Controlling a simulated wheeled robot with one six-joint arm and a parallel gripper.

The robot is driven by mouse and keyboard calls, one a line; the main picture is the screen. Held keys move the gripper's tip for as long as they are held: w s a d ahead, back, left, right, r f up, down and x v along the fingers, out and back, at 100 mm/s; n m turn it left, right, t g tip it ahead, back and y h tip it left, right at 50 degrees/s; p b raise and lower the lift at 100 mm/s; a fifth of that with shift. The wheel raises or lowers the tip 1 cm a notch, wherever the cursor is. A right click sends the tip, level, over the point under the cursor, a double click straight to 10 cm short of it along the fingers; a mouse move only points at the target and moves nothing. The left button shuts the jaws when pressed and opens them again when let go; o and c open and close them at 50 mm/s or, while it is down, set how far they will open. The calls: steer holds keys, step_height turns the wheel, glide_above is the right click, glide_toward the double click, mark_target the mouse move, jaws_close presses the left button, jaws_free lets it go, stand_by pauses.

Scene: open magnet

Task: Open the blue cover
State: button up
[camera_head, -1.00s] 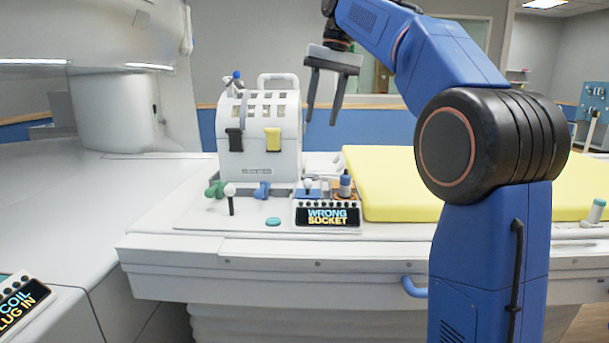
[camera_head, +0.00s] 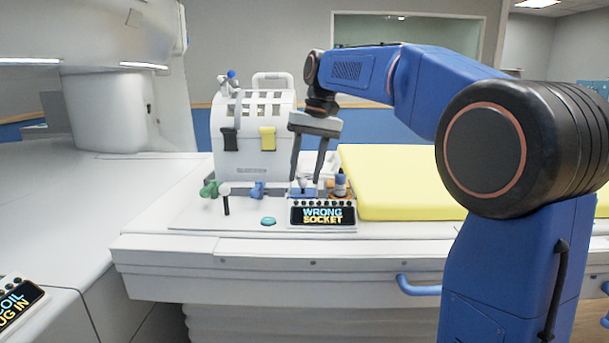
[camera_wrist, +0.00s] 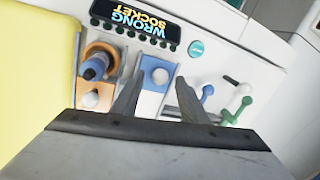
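The blue cover (camera_head: 301,192) is a small flat blue plate with a white ball knob, just behind the sign panel on the white table. It also shows in the wrist view (camera_wrist: 150,64), with a white area beside it. My gripper (camera_head: 306,180) points down with its fingers apart. In the wrist view the fingertips of my gripper (camera_wrist: 159,77) appear on either side of the knob. I see nothing held. I cannot tell whether the fingers touch the cover or are still above it. The cover looks flat and closed.
A panel (camera_head: 322,214) reads "WRONG SOCKET". A white coil housing (camera_head: 255,135) stands behind left. Green (camera_head: 209,188) and blue (camera_head: 257,189) fittings and a white-tipped lever (camera_head: 226,200) lie left. A yellow pad (camera_head: 400,185) is right.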

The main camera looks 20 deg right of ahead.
steer(key=shift+a+f, duration=0.15)
steer(key=shift+f, duration=0.4)
jaws_close()
steer(key=shift+w+d, duration=0.35)
steer(key=shift+w, duration=0.7)
steer(key=shift+w+d, duration=0.35)
steer(key=shift+w, duration=0.75)
steer(key=shift+w+d, duration=0.35)
steer(key=shift+w, duration=0.7)
jaws_free()
steer(key=shift+r, duration=0.15)
